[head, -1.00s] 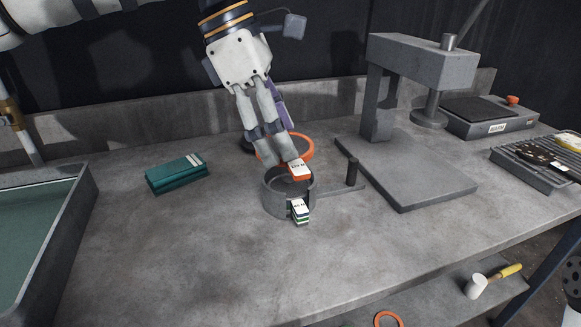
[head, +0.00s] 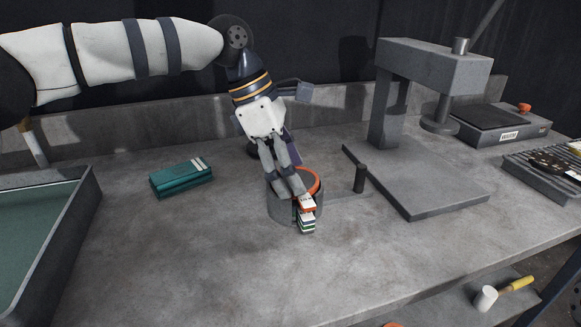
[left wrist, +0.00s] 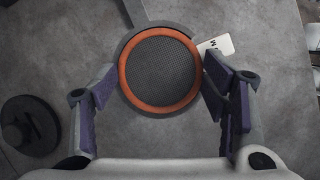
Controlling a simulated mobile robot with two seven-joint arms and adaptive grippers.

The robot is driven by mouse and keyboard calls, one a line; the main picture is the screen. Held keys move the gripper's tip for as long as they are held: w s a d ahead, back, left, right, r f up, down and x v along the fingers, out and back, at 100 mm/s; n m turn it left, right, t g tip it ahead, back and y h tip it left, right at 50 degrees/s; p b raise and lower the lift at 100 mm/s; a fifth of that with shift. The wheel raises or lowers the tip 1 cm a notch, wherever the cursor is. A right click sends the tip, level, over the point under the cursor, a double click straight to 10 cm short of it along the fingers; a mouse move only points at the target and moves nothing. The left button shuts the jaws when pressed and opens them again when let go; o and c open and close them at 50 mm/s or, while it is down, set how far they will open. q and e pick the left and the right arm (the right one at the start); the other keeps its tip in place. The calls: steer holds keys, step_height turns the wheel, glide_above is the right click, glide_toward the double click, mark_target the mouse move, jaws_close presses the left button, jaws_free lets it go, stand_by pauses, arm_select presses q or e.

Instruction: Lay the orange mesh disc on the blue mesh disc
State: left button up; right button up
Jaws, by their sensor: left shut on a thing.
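The orange mesh disc (head: 317,182) has an orange rim and a dark mesh; the left wrist view shows it nearly face-on (left wrist: 160,70). My left gripper (head: 292,187) is shut on it, with its fingers at opposite sides of the rim. The disc is at the mouth of a round grey holder (head: 279,209); I cannot tell whether it rests on anything inside. Its orange-edged tag sticks out at the front, just above a stack of tags (head: 307,225) with green and bluish edges. The blue mesh disc's face is hidden. My right gripper is not in view.
A grey post (head: 360,178) stands right of the holder, and a press (head: 430,70) with a flat base stands beyond it. A teal box (head: 181,177) lies left, near a large tray (head: 75,215). The bench front is clear. A mallet (head: 487,298) lies below.

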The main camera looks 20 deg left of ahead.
arm_select(q)
steer(key=shift+s+f, duration=0.15)
steer(key=shift+f, duration=0.85)
steer(key=shift+c, duration=1.1)
steer(key=o, duration=1.3)
steer(key=shift+o, duration=1)
steer(key=shift+f, duration=0.1)
steer(key=shift+r, duration=0.3)
steer(key=shift+w+r, duration=0.2)
steer(key=shift+r, duration=0.15)
steer(key=v, duration=1.2)
steer(key=shift+r, duration=0.4)
